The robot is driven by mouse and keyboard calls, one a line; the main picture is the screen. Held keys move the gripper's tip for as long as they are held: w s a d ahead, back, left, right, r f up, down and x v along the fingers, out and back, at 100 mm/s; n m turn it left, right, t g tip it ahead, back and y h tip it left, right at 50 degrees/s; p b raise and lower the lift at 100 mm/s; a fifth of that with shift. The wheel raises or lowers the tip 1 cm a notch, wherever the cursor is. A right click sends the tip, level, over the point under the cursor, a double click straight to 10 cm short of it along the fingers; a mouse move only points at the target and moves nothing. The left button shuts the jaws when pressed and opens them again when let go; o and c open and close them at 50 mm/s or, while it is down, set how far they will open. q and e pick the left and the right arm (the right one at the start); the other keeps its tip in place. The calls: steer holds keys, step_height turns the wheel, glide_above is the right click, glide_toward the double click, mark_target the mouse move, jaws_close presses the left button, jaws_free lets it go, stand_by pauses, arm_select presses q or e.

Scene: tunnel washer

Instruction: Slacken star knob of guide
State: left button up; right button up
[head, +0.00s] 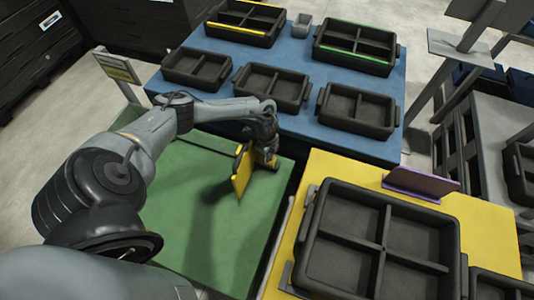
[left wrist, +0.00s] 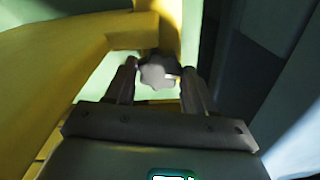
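The guide (head: 242,173) is a yellow upright plate on the green table, near its right edge. In the left wrist view its yellow body (left wrist: 60,70) fills the left side. The star knob (left wrist: 157,73) is pale grey and lobed, and shows just ahead of my left gripper (left wrist: 160,70). One finger is on each side of the knob, with small gaps visible, so the gripper looks open around or just short of it. In the head view my left gripper (head: 267,158) is beside the guide and hides the knob. My right gripper is not in view.
The green table (head: 200,240) is otherwise mostly clear. A blue table (head: 300,75) behind bears several black trays. A yellow table (head: 320,170) at right carries a large divided black tray (head: 312,240) and a purple plate (head: 420,183). A small sign (head: 118,68) stands at the green table's back left.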

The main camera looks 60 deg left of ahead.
arm_select(q)
steer(key=c, duration=0.4)
steer(key=shift+o, duration=0.2)
steer(key=n+p, duration=0.2)
steer(key=p, duration=0.1)
steer(key=shift+r+p, duration=0.2)
steer(key=shift+p, duration=0.1)
steer(key=shift+f+n, duration=0.15)
steer(key=shift+n, duration=0.45)
steer(key=o, duration=1.1)
steer(key=shift+c, duration=0.2)
step_height(320, 180, up, 11)
steer(key=p, duration=0.5)
steer(key=shift+f, duration=0.15)
